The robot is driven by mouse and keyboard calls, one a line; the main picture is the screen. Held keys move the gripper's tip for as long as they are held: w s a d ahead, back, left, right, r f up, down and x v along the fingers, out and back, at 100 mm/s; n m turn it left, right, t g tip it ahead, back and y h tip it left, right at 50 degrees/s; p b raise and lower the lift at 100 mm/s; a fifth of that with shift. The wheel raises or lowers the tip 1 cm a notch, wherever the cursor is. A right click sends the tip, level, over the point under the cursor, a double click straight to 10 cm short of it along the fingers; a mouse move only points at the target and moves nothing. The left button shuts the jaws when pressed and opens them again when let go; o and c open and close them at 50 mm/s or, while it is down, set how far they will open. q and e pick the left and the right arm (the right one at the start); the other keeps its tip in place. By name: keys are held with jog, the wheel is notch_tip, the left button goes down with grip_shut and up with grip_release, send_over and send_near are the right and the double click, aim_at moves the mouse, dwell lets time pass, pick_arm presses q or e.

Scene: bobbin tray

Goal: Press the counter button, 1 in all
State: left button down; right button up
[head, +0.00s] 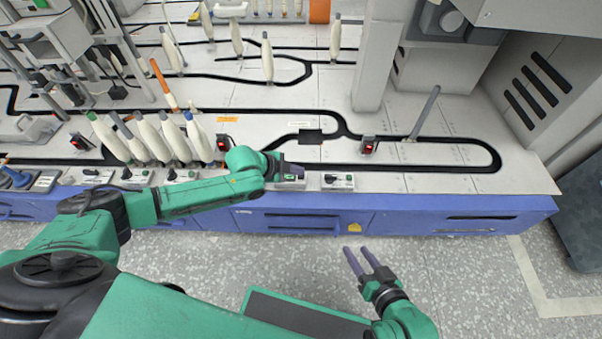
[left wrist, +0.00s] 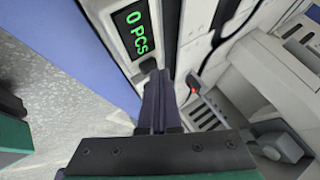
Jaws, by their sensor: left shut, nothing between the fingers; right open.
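The counter (left wrist: 136,34) shows in the left wrist view as a light panel with a green display reading "0 PCS". Its dark button (left wrist: 148,64) sits just below the display. My left gripper (left wrist: 156,78) is shut and empty, with its fingertips right at the button; I cannot tell whether they touch it. In the head view the counter (head: 291,183) is on the front edge of the bench, partly hidden by my left gripper (head: 296,169). My right gripper (head: 358,252) is open and empty, over the floor in front of the bench.
A second control box (head: 343,182) stands just right of the counter. Several cream bobbins (head: 160,138) stand left of my left gripper. Small red-lit boxes (head: 368,146) stand along the black track. The blue bench front (head: 420,218) borders open grey floor (head: 470,290).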

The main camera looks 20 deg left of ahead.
aim_at(298, 178)
pick_arm(q)
jog(key=shift+r+p, duration=0.45)
jog(key=shift+r, duration=0.15)
notch_tip(298, 178, up, 5)
jog(key=p, duration=0.5)
jog(key=shift+d, duration=0.1)
dwell(0.5)
